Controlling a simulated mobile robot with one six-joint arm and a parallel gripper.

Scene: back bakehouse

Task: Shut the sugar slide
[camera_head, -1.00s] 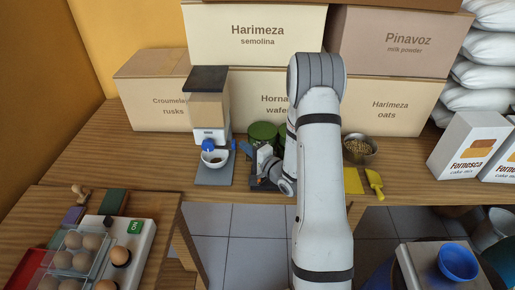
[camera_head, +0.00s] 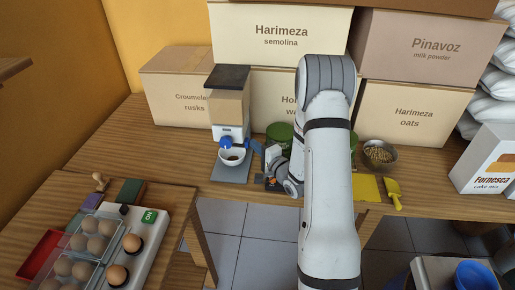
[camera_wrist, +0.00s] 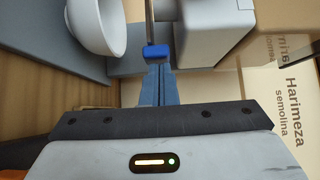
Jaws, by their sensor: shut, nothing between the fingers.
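The sugar dispenser (camera_head: 229,105) stands on the back bench, with a dark lid, a clear hopper and a blue part at its outlet. In the wrist view a thin metal rod (camera_wrist: 150,20) ends in a blue knob (camera_wrist: 157,51), which I take for the sugar slide; a length of the rod is bare. My gripper (camera_head: 252,146) is to the right of the dispenser. In the wrist view its blue fingers (camera_wrist: 158,70) are shut and empty, their tips right at the knob; I cannot tell if they touch. A white bowl (camera_wrist: 97,25) sits below the outlet.
Cardboard boxes (camera_head: 300,95) stand close behind. Green tins (camera_head: 280,132) and a metal bowl of grain (camera_head: 378,154) are near my arm. A yellow scoop (camera_head: 393,192) lies at the bench's front edge. Eggs (camera_head: 88,232) are on the nearer table at left.

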